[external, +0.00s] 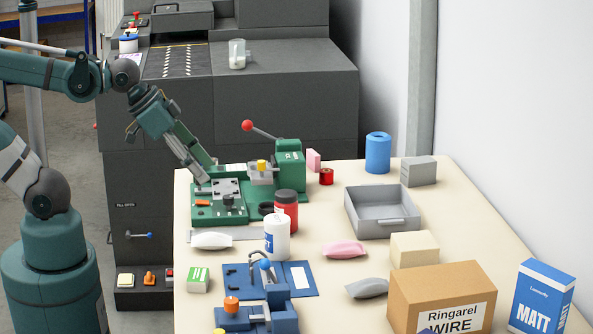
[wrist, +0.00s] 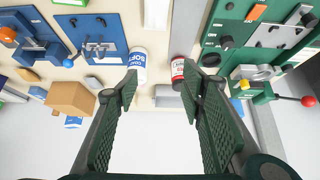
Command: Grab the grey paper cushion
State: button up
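The grey paper cushion (external: 367,288) lies flat on the cream table in the external view, left of the cardboard box and below the pink cushion (external: 344,249). My gripper (external: 197,174) is over the green fixture at the far left of the table, well away from the grey cushion. In the wrist view my gripper (wrist: 160,83) has its two fingers spread apart with nothing between them.
A cardboard box (external: 441,299) stands right of the grey cushion. A blue fixture (external: 268,283), white bottle (external: 277,238) and red bottle (external: 286,211) stand left of it. A white cushion (external: 212,240) lies at left. A grey tray (external: 384,222) is farther back.

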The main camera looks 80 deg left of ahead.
jog(key=o, duration=1.2)
jog(key=w+d+r+n+g+p, duration=0.1)
jog(key=w+d+r+n+p, duration=0.15)
jog(key=w, duration=0.35)
jog(key=w+d+r+n+g+p, duration=0.1)
jog(key=w+d+r+n, duration=0.2)
jog(key=w, duration=0.3)
jog(key=n+g+p, duration=0.5)
jog(key=n+p, duration=0.3)
jog(key=n, duration=0.5)
send_over(370, 285)
jog(key=f, duration=1.5)
jog(key=shift+s+a+f, duration=0.15)
jog(key=shift+a, duration=0.25)
jog(key=shift+d+f+n, duration=0.35)
jog(key=shift+d+f, duration=0.05)
jog(key=shift+f, duration=0.15)
